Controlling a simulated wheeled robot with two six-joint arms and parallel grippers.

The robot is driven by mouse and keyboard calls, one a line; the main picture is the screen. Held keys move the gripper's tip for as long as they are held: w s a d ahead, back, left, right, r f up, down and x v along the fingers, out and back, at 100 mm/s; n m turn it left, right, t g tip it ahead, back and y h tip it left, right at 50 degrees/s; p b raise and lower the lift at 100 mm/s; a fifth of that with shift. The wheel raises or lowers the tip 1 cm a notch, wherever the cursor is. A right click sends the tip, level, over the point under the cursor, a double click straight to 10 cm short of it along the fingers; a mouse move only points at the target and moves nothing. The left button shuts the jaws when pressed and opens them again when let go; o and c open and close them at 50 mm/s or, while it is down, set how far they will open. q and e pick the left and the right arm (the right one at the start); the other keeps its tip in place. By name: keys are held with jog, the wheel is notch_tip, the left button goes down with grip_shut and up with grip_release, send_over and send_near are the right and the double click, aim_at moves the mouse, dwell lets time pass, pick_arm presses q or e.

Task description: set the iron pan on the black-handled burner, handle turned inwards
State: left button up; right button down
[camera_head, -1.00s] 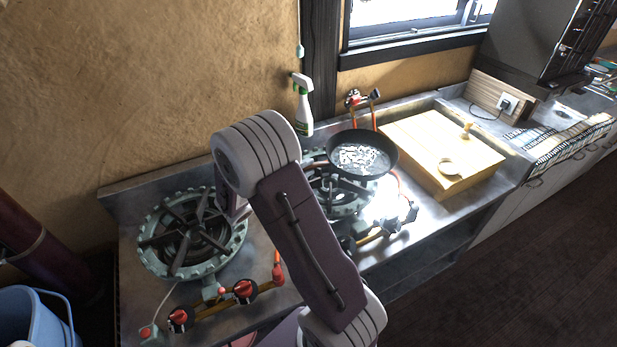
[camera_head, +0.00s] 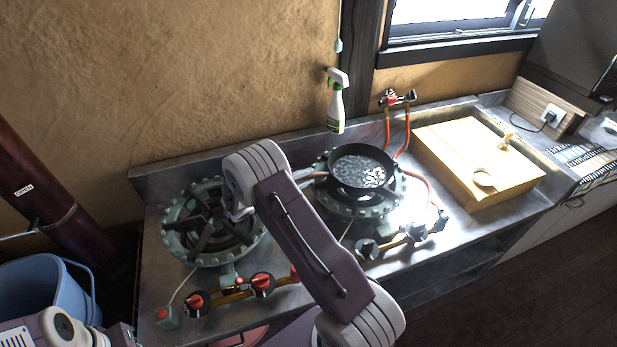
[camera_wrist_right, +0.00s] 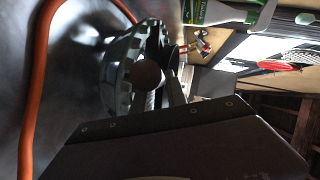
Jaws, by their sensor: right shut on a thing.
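The dark iron pan (camera_head: 362,168) is over the right burner (camera_head: 372,211), the one with black knobs (camera_head: 368,249). It is level and roughly centred over the green ring; I cannot tell whether it touches the grate. Its handle side faces left, towards the other burner. My right gripper (camera_head: 298,178) is shut on the pan's handle, mostly hidden behind my right arm. The right wrist view shows the toothed burner ring (camera_wrist_right: 118,62) close by, with dark shapes beside it that are hard to tell apart. My left gripper is not in view.
The left burner (camera_head: 208,225) has red knobs (camera_head: 262,284) and is empty. A spray bottle (camera_head: 335,105) shows by the wall behind. A wooden lidded box (camera_head: 450,160) stands right of the pan. Orange hoses (camera_head: 387,130) run behind the burner. A blue bucket (camera_head: 40,285) is at lower left.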

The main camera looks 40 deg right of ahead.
jog(key=shift+s+a+r, duration=0.1)
jog(key=shift+r, duration=0.1)
jog(key=shift+f, duration=0.15)
jog(key=c, duration=1.3)
grip_release()
jog(key=shift+f, duration=0.1)
